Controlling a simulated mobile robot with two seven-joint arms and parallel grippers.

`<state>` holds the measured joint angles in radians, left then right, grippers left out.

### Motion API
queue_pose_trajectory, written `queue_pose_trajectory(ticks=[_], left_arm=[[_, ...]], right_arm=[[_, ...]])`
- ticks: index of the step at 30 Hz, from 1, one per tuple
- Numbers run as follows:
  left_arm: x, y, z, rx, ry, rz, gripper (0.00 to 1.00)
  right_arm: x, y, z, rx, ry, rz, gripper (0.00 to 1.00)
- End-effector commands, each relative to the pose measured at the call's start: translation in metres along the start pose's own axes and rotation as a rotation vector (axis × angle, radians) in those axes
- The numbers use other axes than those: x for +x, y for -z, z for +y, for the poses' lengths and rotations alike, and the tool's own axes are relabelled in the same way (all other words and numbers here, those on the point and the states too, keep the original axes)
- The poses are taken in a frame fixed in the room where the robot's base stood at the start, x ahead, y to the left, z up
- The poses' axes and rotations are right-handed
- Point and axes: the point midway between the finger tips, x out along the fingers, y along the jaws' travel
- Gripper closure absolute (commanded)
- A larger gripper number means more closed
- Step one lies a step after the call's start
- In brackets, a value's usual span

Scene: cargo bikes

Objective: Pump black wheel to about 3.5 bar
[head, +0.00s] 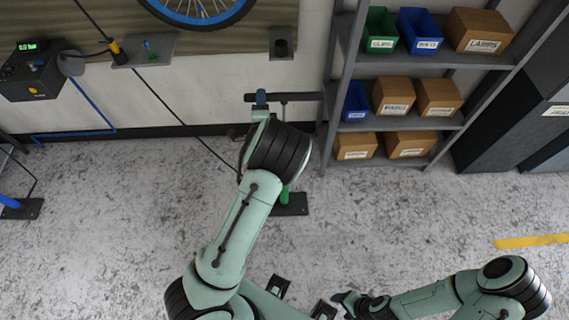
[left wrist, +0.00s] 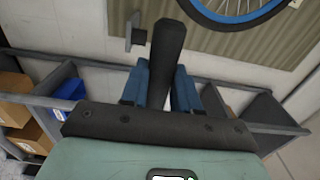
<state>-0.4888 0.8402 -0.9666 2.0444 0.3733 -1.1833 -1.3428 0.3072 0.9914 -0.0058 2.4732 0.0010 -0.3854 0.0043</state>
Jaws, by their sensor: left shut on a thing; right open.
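A floor pump stands near the wall, with a black T-handle (head: 300,97), a thin rod and a green barrel (head: 284,195) on a dark foot (head: 294,207). My left gripper (head: 261,99) is shut on the left part of the handle. In the left wrist view its blue fingers (left wrist: 163,88) close around the black handle bar (left wrist: 168,45). My arm hides much of the pump, and no pump gauge reading shows. A wheel with a black tyre and blue rim (head: 200,19) hangs on the wall panel, partly out of view. My right gripper (head: 345,299) is open and empty, low in the view.
A dark box with a green display (head: 34,70) and blue hose is at left. A small grey shelf (head: 158,50) holds small items beside a yellow fitting (head: 115,46) on a black hose. A shelf rack (head: 335,95) with bins is close right of the pump.

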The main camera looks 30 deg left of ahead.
Motion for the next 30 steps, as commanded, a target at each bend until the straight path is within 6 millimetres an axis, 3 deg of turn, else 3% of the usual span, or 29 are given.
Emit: queue_pose_trajectory(ticks=[1,2,12,30], left_arm=[[0.002,0.0,-0.014,-0.003,0.01,-0.001,1.0],[0.002,0.0,-0.015,-0.003,0.01,-0.001,1.0],[0.001,-0.001,-0.011,0.0,0.009,0.0,1.0],[-0.002,-0.001,0.08,0.002,-0.012,-0.001,1.0]], right_arm=[[-0.008,0.003,-0.004,-0.002,0.002,0.005,0.36],[-0.009,0.004,-0.005,-0.002,0.002,0.006,0.36],[-0.005,0.002,-0.003,-0.001,0.001,0.003,0.36],[0.065,-0.013,0.028,0.01,-0.01,-0.028,0.36]])
